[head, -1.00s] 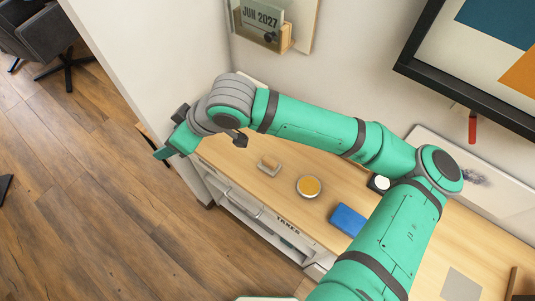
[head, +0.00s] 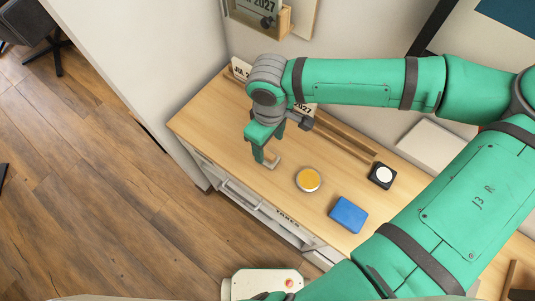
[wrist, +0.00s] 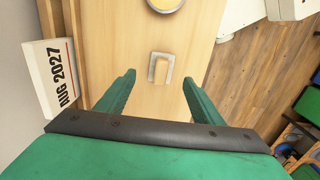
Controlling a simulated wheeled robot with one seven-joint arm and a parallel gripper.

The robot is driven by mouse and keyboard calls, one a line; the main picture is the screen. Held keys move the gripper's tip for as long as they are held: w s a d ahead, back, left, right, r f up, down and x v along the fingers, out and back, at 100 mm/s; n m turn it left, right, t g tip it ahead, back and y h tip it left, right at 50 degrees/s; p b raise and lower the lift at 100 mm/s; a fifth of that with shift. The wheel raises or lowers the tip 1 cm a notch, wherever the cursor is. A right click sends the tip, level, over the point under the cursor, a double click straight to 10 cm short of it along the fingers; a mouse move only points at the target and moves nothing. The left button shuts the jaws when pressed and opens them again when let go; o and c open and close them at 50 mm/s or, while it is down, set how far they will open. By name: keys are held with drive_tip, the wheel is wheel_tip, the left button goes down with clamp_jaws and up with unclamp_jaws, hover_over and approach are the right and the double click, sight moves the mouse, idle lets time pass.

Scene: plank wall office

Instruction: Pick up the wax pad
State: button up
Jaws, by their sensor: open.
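A round, pale-rimmed dish with an orange-yellow face (head: 308,179) lies on the wooden desk top; it looks most like the wax pad, but I cannot be sure. Its edge shows at the top of the wrist view (wrist: 165,3). A small grey U-shaped piece (wrist: 160,68) with a wood-coloured middle lies on the desk, left of the dish in the head view (head: 274,163). My gripper (head: 267,148) is open and empty above the desk, close to this U-shaped piece. In the wrist view the piece appears between and beyond my two fingers.
A blue block (head: 348,214) and a black square item with a white disc (head: 382,175) lie right of the dish. A calendar block reading AUG 2027 (wrist: 62,80) stands by the wall. A drawer front (head: 250,206) lies below the desk edge. The desk's left end is bare.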

sight(269, 154)
drive_tip(key=shift+f, duration=0.95)
drive_tip(key=f, duration=0.3)
drive_tip(key=shift+s+f, duration=0.15)
drive_tip(key=shift+s, duration=0.05)
drive_tip(key=shift+w+f, duration=0.1)
drive_tip(key=shift+f, duration=0.6)
drive_tip(key=shift+c, duration=0.2)
drive_tip(key=c, duration=1.1)
